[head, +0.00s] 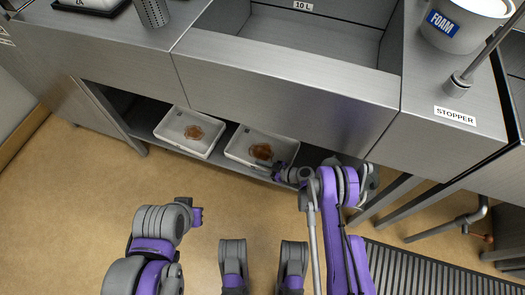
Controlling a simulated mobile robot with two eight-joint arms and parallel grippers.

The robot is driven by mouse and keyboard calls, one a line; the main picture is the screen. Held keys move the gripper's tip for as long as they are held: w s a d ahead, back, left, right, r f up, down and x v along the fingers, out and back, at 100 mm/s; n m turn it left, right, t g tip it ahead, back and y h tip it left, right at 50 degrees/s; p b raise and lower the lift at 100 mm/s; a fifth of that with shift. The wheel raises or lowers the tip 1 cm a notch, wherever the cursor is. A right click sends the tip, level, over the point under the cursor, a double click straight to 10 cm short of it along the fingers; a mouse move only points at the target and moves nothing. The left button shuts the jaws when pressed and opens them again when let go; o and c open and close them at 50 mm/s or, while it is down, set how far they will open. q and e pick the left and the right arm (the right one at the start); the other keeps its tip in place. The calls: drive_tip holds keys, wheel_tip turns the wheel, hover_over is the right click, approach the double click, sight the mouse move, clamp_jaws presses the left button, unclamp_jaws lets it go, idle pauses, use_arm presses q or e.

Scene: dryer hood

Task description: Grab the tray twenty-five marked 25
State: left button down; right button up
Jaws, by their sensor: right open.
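Two white trays, each with a brown stain or patch inside, sit on the low shelf under the sink: a left tray (174,126) and a right tray (240,142). I cannot read a 25 on either, so I cannot tell which is tray twenty-five. My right gripper (279,170) is open at the front right corner of the right tray. It looks very close, but I cannot tell whether it touches. Part of that corner is hidden behind it. My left gripper (198,216) hangs over the floor, away from the trays, its jaws too small to judge.
The steel sink front (285,95) overhangs the shelf (222,160). Above are a basin marked 10 L, a FOAM bucket (462,28) and a STOPPER label (455,116). Table legs and a pipe (445,228) stand at right, above a floor grate (420,275). Floor at left is clear.

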drive_tip(key=shift+x, duration=0.85)
clamp_jaws()
idle(0.8)
